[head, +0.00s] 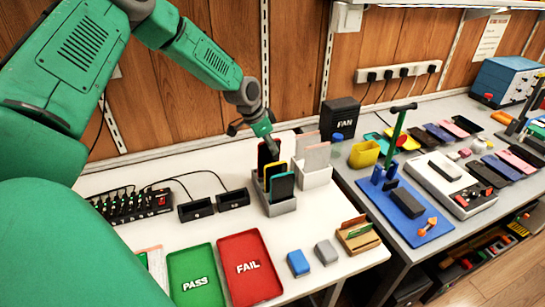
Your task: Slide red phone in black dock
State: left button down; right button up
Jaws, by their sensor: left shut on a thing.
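My left gripper (268,143) reaches down from the upper middle over a grey rack (281,208). It is shut on the top of the rearmost phone, a dark-faced phone with red edges, the red phone (263,157). Its lower part is hidden behind the other phones, so I cannot tell whether it is clear of its slot. A yellow-edged phone (272,169) and a teal phone (282,186) stand upright in front of it. Two small black docks (195,210) (233,199) sit on the white table to the left of the rack, with cables behind them. My right gripper is not in view.
A white rack (317,178) with pale phones stands right of the grey rack. A green PASS tray (196,280) and red FAIL tray (248,267) lie in front. A black power strip (130,206) is left of the docks. Blue and grey blocks lie front right.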

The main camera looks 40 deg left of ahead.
pick_arm(q)
notch_tip(320, 180, up, 3)
jog(key=shift+w+f, duration=0.15)
jog(key=shift+s+a+r+p, duration=0.35)
jog(key=shift+s+r+p, duration=0.35)
jog(key=shift+s, duration=0.05)
jog(key=s+a+g+h+p, duration=0.1)
jog(key=s+a+h+p, duration=0.25)
jog(key=s+p, duration=0.55)
jog(key=shift+m+y, duration=0.25)
jog(key=shift+m, duration=0.15)
jog(key=f+b, duration=0.1)
jog(key=b, duration=0.1)
jog(key=s+f+b, duration=0.1)
jog(key=f+b, duration=0.1)
jog(key=s+f+b, duration=0.1)
jog(key=f+b, duration=0.1)
jog(key=shift+a+f, duration=0.1)
jog(key=shift+a, duration=0.3)
jog(key=shift+s+d+r, duration=0.1)
jog(key=shift+d+r, duration=0.15)
jog(key=shift+d, duration=0.3)
jog(key=shift+a+f, duration=0.15)
jog(key=shift+a, duration=0.1)
